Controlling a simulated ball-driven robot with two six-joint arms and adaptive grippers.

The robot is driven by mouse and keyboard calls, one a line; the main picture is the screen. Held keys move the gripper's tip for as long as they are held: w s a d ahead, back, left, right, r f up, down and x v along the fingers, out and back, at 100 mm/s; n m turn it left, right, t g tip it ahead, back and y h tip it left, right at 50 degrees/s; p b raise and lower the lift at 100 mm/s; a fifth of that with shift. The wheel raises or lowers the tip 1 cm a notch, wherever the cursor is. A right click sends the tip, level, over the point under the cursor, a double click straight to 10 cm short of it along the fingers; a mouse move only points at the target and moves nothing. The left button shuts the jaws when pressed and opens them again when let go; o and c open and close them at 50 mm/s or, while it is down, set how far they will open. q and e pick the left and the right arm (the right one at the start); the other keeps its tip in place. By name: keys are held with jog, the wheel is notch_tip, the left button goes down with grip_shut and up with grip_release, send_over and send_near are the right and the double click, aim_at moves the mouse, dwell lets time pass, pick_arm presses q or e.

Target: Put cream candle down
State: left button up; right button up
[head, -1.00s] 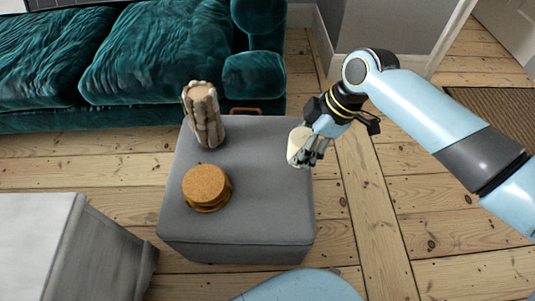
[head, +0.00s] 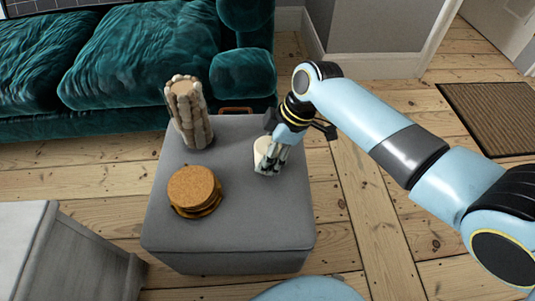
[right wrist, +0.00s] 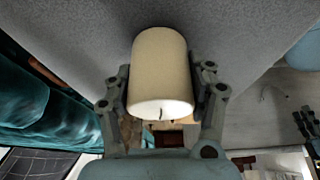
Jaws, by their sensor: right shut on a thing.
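The cream candle (head: 262,146) is at the right part of the grey ottoman (head: 235,226) in the head view. In the right wrist view the candle (right wrist: 160,72) fills the space between the two fingers, its wick end toward the camera. My right gripper (head: 270,161) is shut on the candle, with a finger on each side of it. The candle is over or on the ottoman's grey top; I cannot tell whether its base touches.
A stack of cork coasters (head: 193,190) lies at the ottoman's left front. A holder of wooden sticks (head: 188,113) stands at its back left. A teal sofa (head: 140,60) is behind. The ottoman's front right is clear.

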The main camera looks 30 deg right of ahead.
pick_arm(q)
jog(key=shift+r, duration=0.1)
pick_arm(e)
jog(key=shift+f, duration=0.1)
pick_arm(q)
jog(key=shift+w, duration=0.1)
pick_arm(e)
jog(key=o, duration=1.3)
jog(key=p+v, duration=0.3)
jog(key=v, duration=0.2)
jog(key=shift+w+d+r, duration=0.1)
jog(key=shift+r, duration=0.35)
pick_arm(q)
jog(key=s+a+f+p, duration=0.2)
jog(key=s+a+f, duration=0.1)
jog(key=s+f, duration=0.8)
jog(key=shift+s+a+f+p, duration=0.2)
jog(key=shift+a+f+p, duration=0.1)
jog(key=shift+f, duration=0.15)
pick_arm(e)
jog(key=v, duration=0.6)
jog(key=shift+d+r, duration=0.1)
